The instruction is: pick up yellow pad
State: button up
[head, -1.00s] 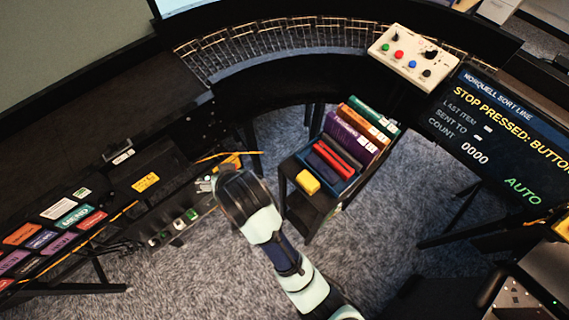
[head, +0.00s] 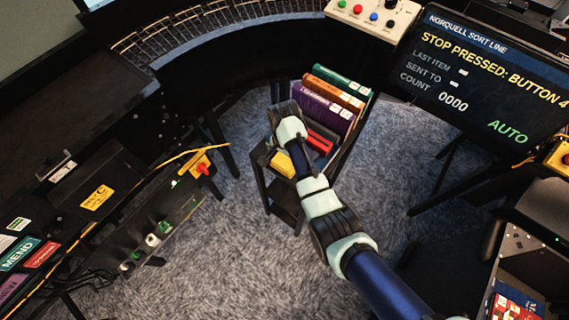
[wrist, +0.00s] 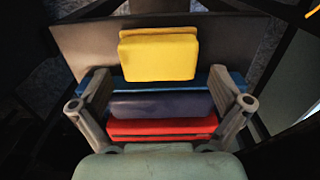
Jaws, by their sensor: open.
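The yellow pad (wrist: 158,57) lies on the dark top of a small cart (wrist: 80,40), beside a blue tray (wrist: 232,80). In the head view, the yellow pad (head: 281,164) is partly covered by my arm. My gripper (wrist: 159,76) is open and empty, above the cart. In the wrist view its two fingers stand wide apart, left and right of the tray's contents, with the pad just past the fingertips. The gap in height between fingers and pad is hard to tell.
The blue tray holds red (wrist: 162,127) and dark purple (wrist: 160,105) flat items close to the fingers. Several books, purple (head: 322,103), orange (head: 333,93) and teal (head: 342,80), stand at the cart's back. A black bench with a red-knobbed yellow switch (head: 201,167) is at left.

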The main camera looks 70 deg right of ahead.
aim_at(285, 162)
notch_tip(285, 162, down, 3)
jog(key=shift+s+f, duration=0.1)
jog(key=shift+f, duration=0.05)
jog(key=c, duration=0.9)
notch_tip(285, 162, up, 20)
jog(key=p, duration=0.9)
